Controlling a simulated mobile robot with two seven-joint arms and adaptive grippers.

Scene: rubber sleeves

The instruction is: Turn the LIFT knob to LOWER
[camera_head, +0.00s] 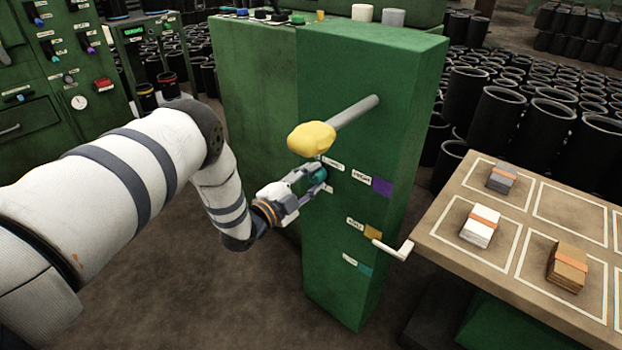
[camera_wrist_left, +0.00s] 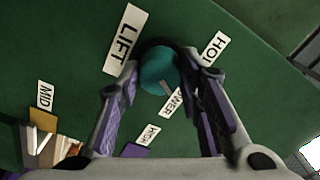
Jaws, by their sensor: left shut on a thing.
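The teal LIFT knob (camera_head: 318,174) is on the green machine's face, below a yellow-ended grey bar. My left gripper (camera_head: 314,182) is shut on it. In the left wrist view the teal knob (camera_wrist_left: 157,70) sits between the two fingertips. The LIFT label (camera_wrist_left: 125,38) is beside the knob, with a partly hidden label reading "HOL" (camera_wrist_left: 213,50) on the other side. A pale pointer mark (camera_wrist_left: 166,88) on the knob points toward the partly covered LOWER label (camera_wrist_left: 175,102). My right gripper is not in view.
The yellow knob-ended bar (camera_head: 312,138) sticks out just above my left gripper. A white lever (camera_head: 392,249) juts out lower right, near the table (camera_head: 440,240) with small banded stacks. Purple, orange and teal patches with labels mark the panel. Black sleeves fill the background.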

